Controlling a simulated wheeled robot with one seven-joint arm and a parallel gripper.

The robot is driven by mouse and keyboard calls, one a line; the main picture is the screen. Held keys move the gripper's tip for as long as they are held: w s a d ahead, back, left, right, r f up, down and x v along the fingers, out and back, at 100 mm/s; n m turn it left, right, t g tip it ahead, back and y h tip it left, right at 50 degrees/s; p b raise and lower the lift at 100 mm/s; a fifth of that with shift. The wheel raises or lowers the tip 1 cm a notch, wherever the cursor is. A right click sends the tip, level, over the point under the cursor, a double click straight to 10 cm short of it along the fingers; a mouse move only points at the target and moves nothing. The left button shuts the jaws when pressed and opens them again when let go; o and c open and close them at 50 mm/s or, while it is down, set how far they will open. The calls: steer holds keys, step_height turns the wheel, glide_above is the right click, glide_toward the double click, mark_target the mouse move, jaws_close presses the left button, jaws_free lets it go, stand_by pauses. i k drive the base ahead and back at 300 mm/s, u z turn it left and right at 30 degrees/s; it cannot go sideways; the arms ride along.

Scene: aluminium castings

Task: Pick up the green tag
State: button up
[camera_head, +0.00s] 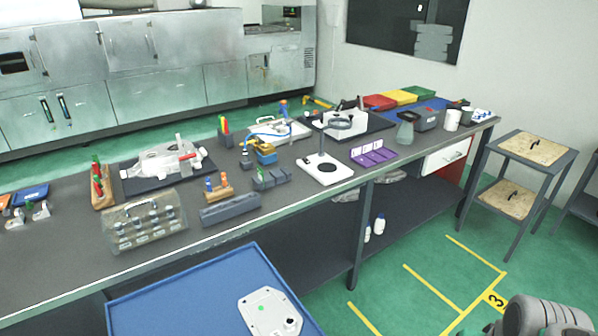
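A small green round spot (260,307) shows on a pale flat casting (271,315) that lies on the blue-topped surface (190,285) in front of the bench. It is the clearest small green tag-like thing, but it is too small to tell for sure that it is the green tag. Upright green items also show in the small holder (225,137) and at the wooden stand (102,193) on the bench, too small to make out. A grey part of my arm shows at the lower right corner. My gripper's fingers are not in view.
The long dark bench (60,240) carries a casting in a fixture (165,160), a clear box (145,220), a magnifier stand (325,168), a purple holder (374,154) and red, yellow and green trays (419,92). A small side table (530,148) stands right. Green floor is open at lower right.

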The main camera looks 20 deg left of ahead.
mark_target(260, 171)
steer(key=u, duration=0.05)
steer(key=i, duration=2.65)
steer(key=u, duration=4.65)
steer(key=i, duration=0.5)
steer(key=z, duration=0.1)
